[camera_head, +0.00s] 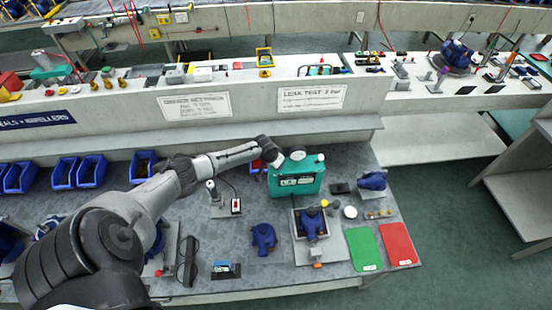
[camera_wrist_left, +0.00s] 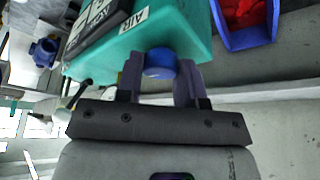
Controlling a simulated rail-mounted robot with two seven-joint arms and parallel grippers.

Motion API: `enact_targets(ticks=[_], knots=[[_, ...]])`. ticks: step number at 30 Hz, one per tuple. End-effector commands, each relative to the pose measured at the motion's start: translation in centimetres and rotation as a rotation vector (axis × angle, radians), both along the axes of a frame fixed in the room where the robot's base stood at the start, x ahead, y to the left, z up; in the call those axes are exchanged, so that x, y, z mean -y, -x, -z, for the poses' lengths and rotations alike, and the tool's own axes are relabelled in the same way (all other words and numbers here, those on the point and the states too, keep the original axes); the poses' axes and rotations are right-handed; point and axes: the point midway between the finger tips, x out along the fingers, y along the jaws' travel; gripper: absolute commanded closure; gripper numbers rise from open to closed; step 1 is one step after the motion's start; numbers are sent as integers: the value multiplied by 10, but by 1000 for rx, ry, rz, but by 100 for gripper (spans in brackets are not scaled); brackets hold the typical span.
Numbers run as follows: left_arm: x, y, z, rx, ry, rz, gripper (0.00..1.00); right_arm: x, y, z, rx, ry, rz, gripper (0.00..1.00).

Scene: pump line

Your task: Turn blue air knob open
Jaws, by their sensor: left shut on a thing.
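The teal-green box (camera_head: 295,180) with a black front panel stands on the grey bench in the head view. In the left wrist view the teal box (camera_wrist_left: 195,25) fills the top, with a white "AIR" label. The round blue air knob (camera_wrist_left: 160,64) sits on its near side. My left gripper (camera_wrist_left: 160,82) is shut on the blue knob, one finger at each side. In the head view my left gripper (camera_head: 274,158) is at the box's upper left corner, and the blue knob is hidden there. My right gripper is not in view.
A blue bin (camera_wrist_left: 246,28) with a red thing in it is close to the box. Blue pump bodies (camera_head: 263,238), a tray fixture (camera_head: 301,250), a green mat (camera_head: 364,249) and a red mat (camera_head: 398,244) lie in front. A ledge (camera_head: 190,143) runs behind.

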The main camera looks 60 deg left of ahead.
Motion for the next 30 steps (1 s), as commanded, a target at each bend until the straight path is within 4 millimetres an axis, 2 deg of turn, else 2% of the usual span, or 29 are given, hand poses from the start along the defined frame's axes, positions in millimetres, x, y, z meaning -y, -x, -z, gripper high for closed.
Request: enact_targets(ticks=[6,21,22,30], knots=[[1,-1,-2,3,1,-52,89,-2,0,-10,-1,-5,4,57],[0,-1,-1,3,2,-67,89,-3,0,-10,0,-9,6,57],[0,-1,-1,3,2,-67,64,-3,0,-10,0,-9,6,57],[0,-1,-1,1,1,-66,40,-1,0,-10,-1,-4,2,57]])
